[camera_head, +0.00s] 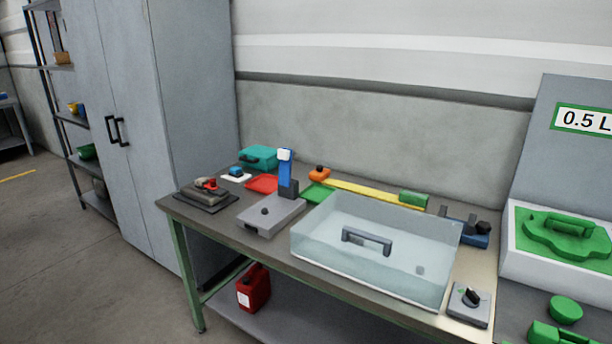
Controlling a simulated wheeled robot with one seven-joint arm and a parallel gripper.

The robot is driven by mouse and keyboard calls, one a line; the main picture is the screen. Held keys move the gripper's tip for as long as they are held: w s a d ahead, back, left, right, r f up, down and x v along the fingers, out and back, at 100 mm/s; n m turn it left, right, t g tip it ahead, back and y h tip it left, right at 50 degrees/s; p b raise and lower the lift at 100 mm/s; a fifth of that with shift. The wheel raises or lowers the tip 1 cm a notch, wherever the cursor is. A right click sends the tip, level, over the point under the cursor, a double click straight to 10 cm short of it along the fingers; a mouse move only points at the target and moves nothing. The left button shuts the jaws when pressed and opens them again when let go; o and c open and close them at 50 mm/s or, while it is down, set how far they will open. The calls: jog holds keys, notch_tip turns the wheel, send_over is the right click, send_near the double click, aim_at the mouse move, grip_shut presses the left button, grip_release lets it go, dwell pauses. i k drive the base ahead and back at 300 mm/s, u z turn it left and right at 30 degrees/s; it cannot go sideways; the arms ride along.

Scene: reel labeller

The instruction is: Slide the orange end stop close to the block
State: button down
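The orange end stop (319,173) is a small piece with a dark knob. It sits at the left end of a long yellow rail (365,192) at the back of the workbench. A green block (413,199) is at the right end of the rail. Most of the rail's length lies between the end stop and the block, and the two are well apart. My gripper is not in view.
A large clear cover with a grey handle (367,238) stands in front of the rail. A blue post (285,170) stands left of the end stop. A green tray (317,194) lies just in front of it. A dark blue device (474,237) is at the right.

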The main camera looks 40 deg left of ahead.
aim_at(320, 174)
jog(key=u, duration=1.55)
jog(key=k, duration=0.35)
jog(key=u, duration=1.2)
jog(key=i, duration=1.75)
jog(key=z, duration=0.6)
jog(key=i, duration=0.9)
jog(key=z, duration=0.9)
